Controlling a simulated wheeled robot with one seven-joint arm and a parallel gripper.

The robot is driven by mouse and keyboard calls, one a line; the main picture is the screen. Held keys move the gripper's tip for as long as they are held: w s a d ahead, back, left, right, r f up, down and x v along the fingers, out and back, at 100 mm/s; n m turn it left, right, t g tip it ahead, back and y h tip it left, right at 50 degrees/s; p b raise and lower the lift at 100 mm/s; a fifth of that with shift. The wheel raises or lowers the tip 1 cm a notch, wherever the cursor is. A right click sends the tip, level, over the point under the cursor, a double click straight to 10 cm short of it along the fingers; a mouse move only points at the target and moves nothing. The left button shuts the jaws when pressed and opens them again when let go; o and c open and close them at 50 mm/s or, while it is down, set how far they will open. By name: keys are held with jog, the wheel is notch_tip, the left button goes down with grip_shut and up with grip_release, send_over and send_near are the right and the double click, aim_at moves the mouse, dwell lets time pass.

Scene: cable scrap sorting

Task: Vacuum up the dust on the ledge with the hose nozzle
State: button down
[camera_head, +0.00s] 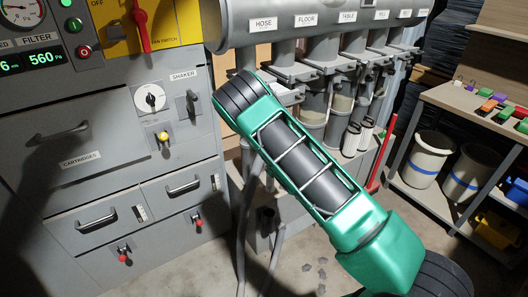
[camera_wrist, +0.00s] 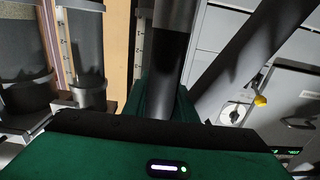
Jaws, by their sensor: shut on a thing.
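My gripper (camera_wrist: 168,98) shows in the wrist view, with its green body across the bottom of the picture. It is shut on an upright tube, dark below and grey above, which looks like the hose nozzle (camera_wrist: 173,58). The lower end of the tube is hidden by my gripper. In the head view my green arm reaches up to the left and hides the gripper. Thin grey pipes (camera_head: 241,235) show below the arm, and I cannot tell whether they belong to the hose. I cannot clearly make out the ledge or its dust in either view.
A grey cabinet (camera_head: 105,185) with drawers, gauge and shaker knob stands at the left. A labelled manifold (camera_head: 290,22) with several gate valves runs behind my arm. At the right is a shelf bench (camera_head: 470,103) with buckets. Dark flecks (camera_head: 310,268) lie on the open floor.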

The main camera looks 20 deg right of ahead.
jog(key=shift+r, duration=2.15)
